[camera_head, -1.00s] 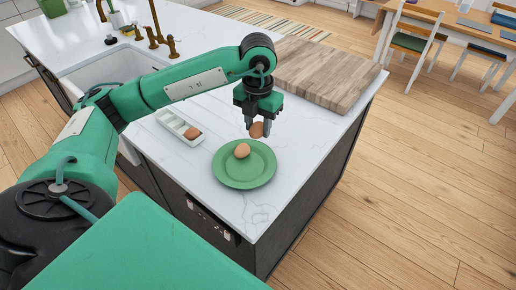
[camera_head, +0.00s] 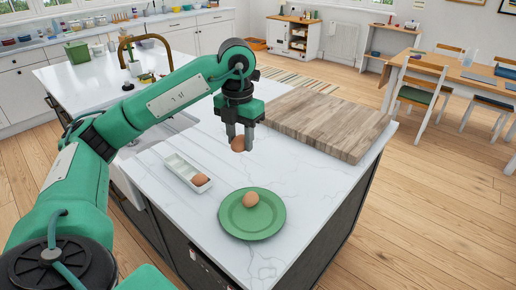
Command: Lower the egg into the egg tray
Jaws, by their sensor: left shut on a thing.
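My left gripper (camera_head: 238,136) points down and is shut on a brown egg (camera_head: 238,144), held above the white counter. The white egg tray (camera_head: 179,167) lies on the counter to the left of and below the held egg in the picture. One brown egg (camera_head: 201,180) sits in the tray's near end; the rest of the tray looks empty. Another brown egg (camera_head: 251,199) rests on a green plate (camera_head: 252,222), nearer than the tray and to its right. My right gripper is not in view.
A thick wooden board (camera_head: 328,124) lies on the counter right of the gripper. A sink with a brass tap (camera_head: 126,42) is at the left, partly behind my arm. The white counter (camera_head: 300,195) right of the plate is clear.

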